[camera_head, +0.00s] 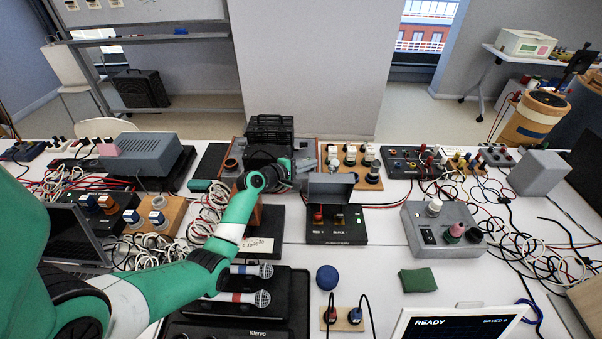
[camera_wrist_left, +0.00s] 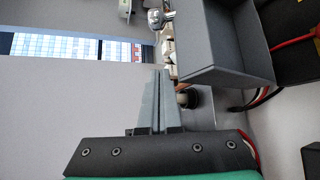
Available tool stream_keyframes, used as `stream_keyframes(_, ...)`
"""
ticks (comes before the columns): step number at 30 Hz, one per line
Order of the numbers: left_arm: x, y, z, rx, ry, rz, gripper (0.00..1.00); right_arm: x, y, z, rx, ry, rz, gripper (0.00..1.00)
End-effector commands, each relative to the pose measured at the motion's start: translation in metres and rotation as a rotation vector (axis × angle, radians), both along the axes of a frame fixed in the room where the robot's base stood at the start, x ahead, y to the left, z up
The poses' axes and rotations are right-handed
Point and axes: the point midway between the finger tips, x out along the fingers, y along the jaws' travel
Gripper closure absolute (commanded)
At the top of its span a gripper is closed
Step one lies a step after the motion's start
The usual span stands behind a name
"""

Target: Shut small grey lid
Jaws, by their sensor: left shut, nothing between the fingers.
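A grey panel, likely this lid (camera_wrist_left: 225,45), shows at the upper right of the left wrist view. My left gripper (camera_head: 312,164) is just behind and to the left of the lid's upper edge. Its two grey fingers (camera_wrist_left: 158,75) are pressed together with nothing between them. Whether they touch the lid cannot be told. My right gripper is not in view.
A grey control box (camera_head: 443,232) with knobs stands right of the black box. A wooden board with several round terminals (camera_head: 350,163) lies behind the lid. Microphones (camera_head: 235,298) rest in a black tray at front left.

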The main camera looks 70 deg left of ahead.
Motion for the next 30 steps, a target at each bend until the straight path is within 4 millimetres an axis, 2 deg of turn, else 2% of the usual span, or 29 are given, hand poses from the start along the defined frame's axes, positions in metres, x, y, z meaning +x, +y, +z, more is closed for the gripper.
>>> stream_keyframes(1, 0.009, 0.003, -0.007, 0.001, 0.0, -0.002, 1.0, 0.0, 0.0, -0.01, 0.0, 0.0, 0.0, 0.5)
stream_keyframes(5, 0.029, 0.011, -0.013, 0.002, 0.0, -0.001, 1.0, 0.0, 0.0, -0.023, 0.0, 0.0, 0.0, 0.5)
stream_keyframes(7, 0.028, -0.002, -0.001, 0.004, 0.0, -0.003, 1.0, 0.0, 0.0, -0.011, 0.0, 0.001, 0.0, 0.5)
stream_keyframes(13, 0.03, -0.023, 0.005, 0.002, 0.0, -0.003, 1.0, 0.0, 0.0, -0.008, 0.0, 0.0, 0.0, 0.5)
stream_keyframes(30, 0.03, -0.029, 0.006, 0.013, -0.004, 0.0, 1.0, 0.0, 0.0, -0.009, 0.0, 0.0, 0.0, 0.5)
